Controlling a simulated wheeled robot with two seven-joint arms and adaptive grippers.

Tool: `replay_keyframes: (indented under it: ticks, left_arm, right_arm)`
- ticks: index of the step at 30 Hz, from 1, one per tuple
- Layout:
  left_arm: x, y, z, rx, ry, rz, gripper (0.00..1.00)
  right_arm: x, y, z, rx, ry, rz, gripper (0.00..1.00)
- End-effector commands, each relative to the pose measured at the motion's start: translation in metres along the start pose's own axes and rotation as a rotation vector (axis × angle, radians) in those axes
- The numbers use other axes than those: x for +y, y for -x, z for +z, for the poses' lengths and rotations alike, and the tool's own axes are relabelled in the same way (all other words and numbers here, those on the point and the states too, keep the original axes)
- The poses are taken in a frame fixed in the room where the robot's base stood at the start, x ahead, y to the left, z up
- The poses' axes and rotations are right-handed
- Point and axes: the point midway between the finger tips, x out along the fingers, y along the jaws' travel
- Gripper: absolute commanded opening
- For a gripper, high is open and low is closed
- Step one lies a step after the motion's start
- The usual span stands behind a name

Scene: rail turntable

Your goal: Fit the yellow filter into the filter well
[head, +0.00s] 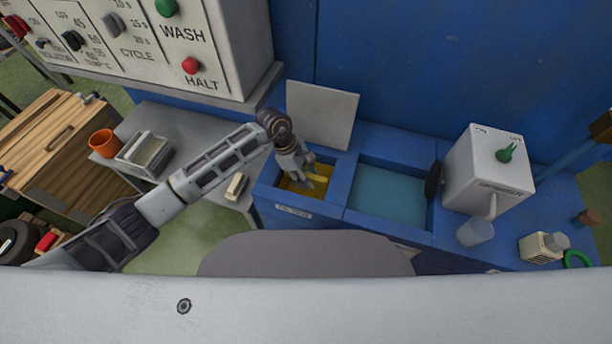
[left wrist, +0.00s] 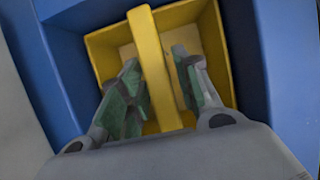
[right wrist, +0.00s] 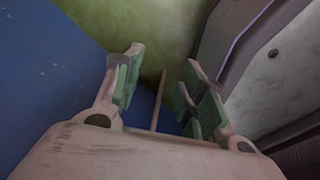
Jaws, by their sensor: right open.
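The yellow filter (head: 292,187) is an open yellow box with a bar handle across its top. It is inside the left blue compartment, the filter well (head: 268,196), below the rim; I cannot tell if it is fully seated. My left gripper in the head view (head: 308,181) reaches down into the well. My right gripper (right wrist: 163,85) is open and empty, outside the head view.
A raised grey lid (head: 322,115) stands behind the well. A water-filled basin (head: 388,195) lies right of it, then a white box with a green knob (head: 487,172).

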Motion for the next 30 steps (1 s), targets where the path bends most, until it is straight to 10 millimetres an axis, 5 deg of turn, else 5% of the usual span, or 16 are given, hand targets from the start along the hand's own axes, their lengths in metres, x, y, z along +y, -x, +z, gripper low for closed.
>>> replay_keyframes:
  ticks: [17,30]
  left_arm:
    - [0.000,0.004,0.001,0.000,0.000,0.001,0.41]
    - [0.001,0.061,0.000,0.002,0.000,0.004,0.41]
  right_arm:
    - [-0.012,0.002,0.007,-0.010,-0.005,-0.012,0.41]
    - [-0.011,-0.001,0.002,-0.005,-0.005,-0.011,0.41]
